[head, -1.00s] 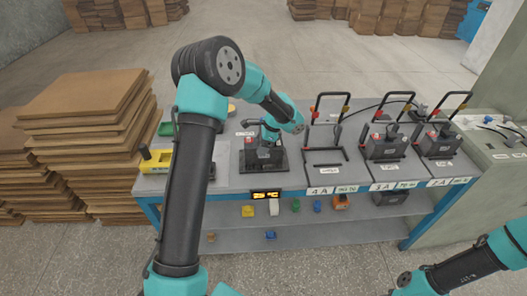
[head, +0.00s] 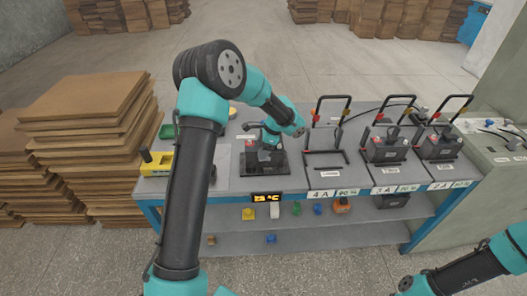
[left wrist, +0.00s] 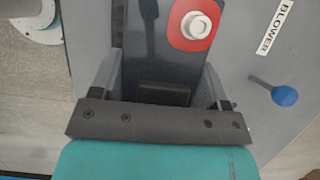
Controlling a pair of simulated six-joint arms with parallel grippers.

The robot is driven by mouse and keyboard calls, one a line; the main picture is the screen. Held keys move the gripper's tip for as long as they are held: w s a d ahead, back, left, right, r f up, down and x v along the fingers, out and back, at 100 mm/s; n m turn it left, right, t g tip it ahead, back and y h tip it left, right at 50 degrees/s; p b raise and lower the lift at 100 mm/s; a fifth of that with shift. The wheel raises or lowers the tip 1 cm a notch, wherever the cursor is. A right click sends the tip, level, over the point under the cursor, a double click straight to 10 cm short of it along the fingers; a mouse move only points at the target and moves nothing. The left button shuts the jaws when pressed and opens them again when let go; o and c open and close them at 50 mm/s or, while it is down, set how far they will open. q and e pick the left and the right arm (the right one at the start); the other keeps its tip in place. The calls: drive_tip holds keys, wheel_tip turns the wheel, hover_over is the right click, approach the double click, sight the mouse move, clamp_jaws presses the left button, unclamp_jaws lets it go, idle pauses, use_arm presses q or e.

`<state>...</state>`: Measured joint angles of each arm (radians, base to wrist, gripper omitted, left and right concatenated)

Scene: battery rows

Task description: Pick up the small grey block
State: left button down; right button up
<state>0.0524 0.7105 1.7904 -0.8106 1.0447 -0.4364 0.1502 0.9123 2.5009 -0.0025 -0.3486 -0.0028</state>
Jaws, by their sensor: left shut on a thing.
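A dark grey block (head: 264,157) stands on a black base (head: 282,170) on the bench, left of the row of bays, with a red patch on top. My left gripper (head: 270,134) is above it, and the arm partly covers its top. In the left wrist view, the block (left wrist: 165,60) lies between the two fingers of my left gripper (left wrist: 160,75), which is shut on it. A white terminal in a red patch shows on its top. I cannot tell whether the block is clear of its base. My right gripper is not in view; only part of that arm shows at lower right.
Bays with upright black handles stand to the right; two hold dark batteries (head: 388,148), and the nearest bay (head: 326,172) is empty. A yellow item (head: 156,164) is at the bench's left. A lit display (head: 267,198) is on the front edge. A blue-knobbed lever (left wrist: 285,96) is beside the block.

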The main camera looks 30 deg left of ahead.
use_arm(q)
drive_tip(key=shift+r, duration=0.15)
drive_tip(key=shift+r, duration=1.55)
drive_tip(key=shift+s+d+r, duration=0.1)
drive_tip(key=shift+s+r, duration=0.05)
drive_tip(key=shift+r, duration=0.05)
drive_tip(key=s+d+r, duration=0.1)
drive_tip(key=s+d, duration=0.7)
drive_tip(key=s, duration=0.5)
drive_tip(key=shift+s+r, duration=0.15)
drive_tip(key=shift+d, duration=0.1)
drive_tip(key=w+d+n+g+h, duration=0.1)
drive_tip(key=w+d+n+h, duration=0.1)
drive_tip(key=w+d+n, duration=0.6)
drive_tip(key=w+r, duration=0.1)
drive_tip(key=w, duration=0.3)
drive_tip(key=shift+g, duration=0.4)
drive_tip(key=shift+a, duration=0.1)
